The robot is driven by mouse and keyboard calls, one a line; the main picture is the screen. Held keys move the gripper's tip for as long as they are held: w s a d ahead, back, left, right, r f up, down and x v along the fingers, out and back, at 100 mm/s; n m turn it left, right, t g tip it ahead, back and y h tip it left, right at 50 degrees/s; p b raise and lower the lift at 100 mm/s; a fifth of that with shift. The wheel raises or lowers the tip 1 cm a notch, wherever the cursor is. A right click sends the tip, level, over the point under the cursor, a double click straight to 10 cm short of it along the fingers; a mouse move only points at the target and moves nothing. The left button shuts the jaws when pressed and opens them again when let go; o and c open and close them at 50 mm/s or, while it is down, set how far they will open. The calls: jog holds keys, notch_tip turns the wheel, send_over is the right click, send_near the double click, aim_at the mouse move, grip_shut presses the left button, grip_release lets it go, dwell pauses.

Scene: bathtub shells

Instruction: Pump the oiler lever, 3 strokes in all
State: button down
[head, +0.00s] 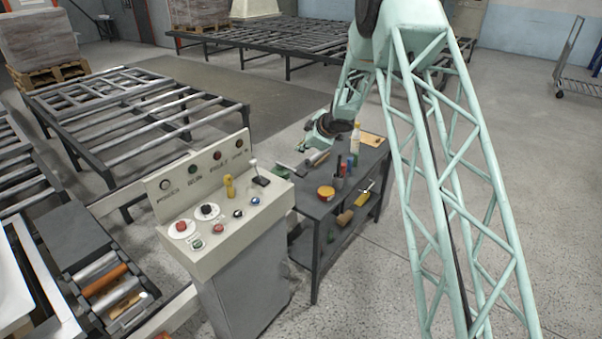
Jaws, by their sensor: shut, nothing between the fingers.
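A small lever (254,168) with a pale knob stands on a dark base at the back right of the sloped control panel (205,250). A yellow upright handle or knob (229,187) stands to its left. I cannot tell for sure which of these is the oiler lever. My gripper (303,147) is at the end of the pale green arm, above the far left corner of the dark workbench. It is small and partly hidden by the arm. It is shut and empty, to the right of the panel and apart from the lever.
The workbench (317,207) holds a bottle (355,137), a round orange-topped tin (326,193) and several small tools. Roller conveyors (150,115) stand at the left and back. Labelled buttons and dials cover the panel. My lattice arm hides part of the floor at right.

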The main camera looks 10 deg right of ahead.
jog(key=shift+f, duration=0.15)
jog(key=b, duration=0.7)
send_over(301, 172)
jog(key=shift+s+a+f, duration=0.1)
jog(key=shift+f, duration=1.35)
jog(key=shift+s+f, duration=0.1)
jog(key=shift+f, duration=1.35)
jog(key=shift+f+b, duration=0.95)
jog(key=shift+f, duration=0.35)
